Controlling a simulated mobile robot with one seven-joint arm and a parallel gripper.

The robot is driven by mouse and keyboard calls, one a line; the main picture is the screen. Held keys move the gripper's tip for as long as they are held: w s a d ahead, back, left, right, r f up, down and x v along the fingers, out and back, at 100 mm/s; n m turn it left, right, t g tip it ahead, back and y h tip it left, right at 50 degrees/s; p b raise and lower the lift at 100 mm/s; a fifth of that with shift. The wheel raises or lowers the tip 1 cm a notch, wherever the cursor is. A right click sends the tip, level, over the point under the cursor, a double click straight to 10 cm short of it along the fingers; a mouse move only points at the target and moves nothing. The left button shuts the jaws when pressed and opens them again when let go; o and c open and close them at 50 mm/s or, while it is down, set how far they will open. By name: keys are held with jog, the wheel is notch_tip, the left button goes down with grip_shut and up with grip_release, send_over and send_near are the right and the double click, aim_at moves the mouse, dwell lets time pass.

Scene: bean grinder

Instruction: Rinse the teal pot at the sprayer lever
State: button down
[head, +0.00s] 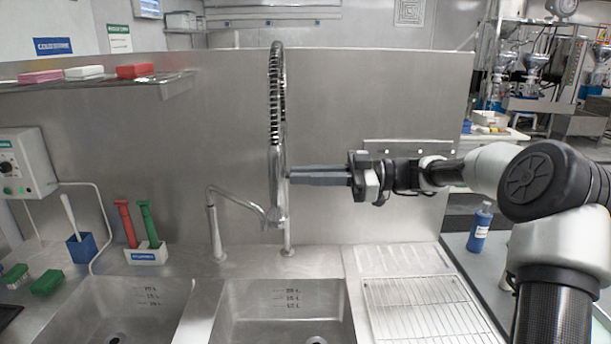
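The sprayer (278,140) is a tall chrome spring hose over the sinks. Its spray head (275,210) hangs at the lower end; I cannot make out the lever clearly. My gripper (291,178) points left, with its fingertips at the sprayer's vertical pipe in the picture. I cannot tell whether they touch it. The fingers show as one dark grey bar, so any gap between them is hidden. No pot shows between or below the fingers, and no teal pot is in view.
Two steel sinks, left (125,310) and middle (282,305), lie below. A wire drain rack (420,305) is at the right. A thin faucet (215,230) stands left of the sprayer. Red and green brushes (148,225) stand in a white holder. A blue bottle (480,228) stands farther right.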

jog(key=f+b, duration=0.1)
jog(key=b, duration=0.2)
jog(key=y+b, duration=0.1)
jog(key=b, duration=0.2)
jog(key=shift+f, duration=0.2)
jog(key=shift+r+y+b, duration=0.2)
jog(key=shift+y+b, duration=0.1)
jog(key=shift+b, duration=0.45)
jog(key=shift+r, duration=0.2)
jog(key=c, duration=1.8)
grip_release()
